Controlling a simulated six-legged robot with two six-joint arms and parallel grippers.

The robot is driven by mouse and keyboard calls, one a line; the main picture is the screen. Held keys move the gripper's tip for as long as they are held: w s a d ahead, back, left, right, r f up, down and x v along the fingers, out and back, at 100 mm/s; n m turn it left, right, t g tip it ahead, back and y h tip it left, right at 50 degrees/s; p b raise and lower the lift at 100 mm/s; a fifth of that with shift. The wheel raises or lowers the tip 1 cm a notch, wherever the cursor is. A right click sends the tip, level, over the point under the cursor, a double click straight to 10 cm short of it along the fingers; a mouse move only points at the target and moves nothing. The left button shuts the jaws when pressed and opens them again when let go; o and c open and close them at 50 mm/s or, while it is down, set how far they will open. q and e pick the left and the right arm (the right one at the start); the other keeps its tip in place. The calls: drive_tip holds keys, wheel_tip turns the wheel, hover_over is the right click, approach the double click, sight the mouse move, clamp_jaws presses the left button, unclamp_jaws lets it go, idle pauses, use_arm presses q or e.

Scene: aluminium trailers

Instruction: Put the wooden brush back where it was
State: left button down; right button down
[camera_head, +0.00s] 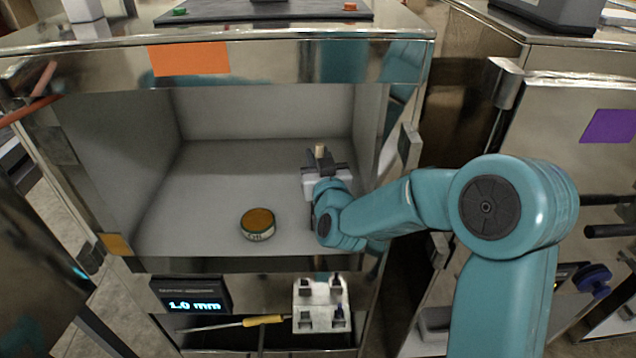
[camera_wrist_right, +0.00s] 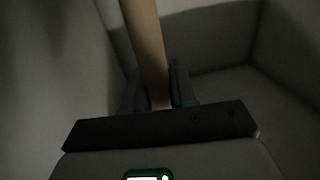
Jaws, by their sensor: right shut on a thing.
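The wooden brush shows as a pale wooden handle (camera_wrist_right: 147,42) in the right wrist view, running up from between the fingers. In the head view only a small tan end (camera_head: 320,150) of it shows above my right gripper (camera_head: 320,163). My right gripper (camera_wrist_right: 160,92) is shut on the handle, inside the open grey-walled compartment (camera_head: 190,215), towards its right side. The brush's bristles cannot be made out. My left gripper is not in view.
A round tin (camera_head: 258,225) with an orange-brown top stands on the compartment floor, left of my arm. Below the opening are a display (camera_head: 190,295) reading 1.0 mm, a yellow-handled tool (camera_head: 262,320) and a white slotted block (camera_head: 320,318). The compartment's left floor is clear.

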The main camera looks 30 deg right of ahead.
wheel_tip(320, 180, down, 5)
drive_tip(key=shift+w+f+b, duration=0.1)
drive_tip(key=shift+b, duration=0.55)
drive_tip(key=shift+f, duration=0.1)
drive_tip(key=c, duration=0.9)
unclamp_jaws()
